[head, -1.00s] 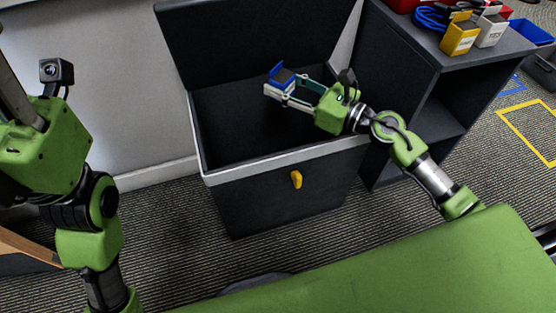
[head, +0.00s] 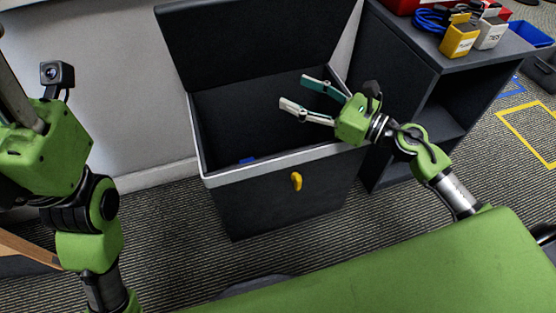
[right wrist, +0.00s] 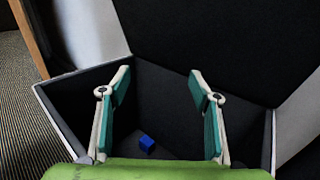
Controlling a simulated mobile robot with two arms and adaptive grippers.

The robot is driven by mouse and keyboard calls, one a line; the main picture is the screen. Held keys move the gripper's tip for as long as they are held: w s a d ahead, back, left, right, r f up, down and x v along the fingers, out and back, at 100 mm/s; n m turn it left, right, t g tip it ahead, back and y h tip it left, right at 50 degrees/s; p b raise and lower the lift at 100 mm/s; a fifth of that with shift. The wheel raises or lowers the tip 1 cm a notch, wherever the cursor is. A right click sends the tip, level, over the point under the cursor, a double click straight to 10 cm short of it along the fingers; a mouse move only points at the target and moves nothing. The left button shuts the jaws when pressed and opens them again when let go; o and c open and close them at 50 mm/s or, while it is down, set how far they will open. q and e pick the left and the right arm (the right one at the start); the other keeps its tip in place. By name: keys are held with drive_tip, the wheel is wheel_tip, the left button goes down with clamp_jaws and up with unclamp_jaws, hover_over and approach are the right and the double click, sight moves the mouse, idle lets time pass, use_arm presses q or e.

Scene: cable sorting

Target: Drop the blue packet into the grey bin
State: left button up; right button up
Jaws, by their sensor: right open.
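The blue packet (right wrist: 146,143) lies inside the grey bin (right wrist: 60,98), low down on its floor, in the right wrist view. In the head view only a small blue part of the packet (head: 247,160) shows above the near rim of the bin (head: 270,165). My right gripper (head: 292,91) is open and empty above the bin opening; its two spread fingers also show in the right wrist view (right wrist: 160,82), with the packet apart from them. My left arm is at the left of the head view, but its fingers are out of the picture.
The bin's dark lid (head: 255,40) stands open at the back. A dark shelf unit (head: 425,80) stands right of the bin, with a yellow box (head: 459,38), a white box (head: 491,32) and blue cable (head: 432,18) on top. Carpet is clear in front.

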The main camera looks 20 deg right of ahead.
drive_tip(key=v, duration=0.7)
idle(0.4)
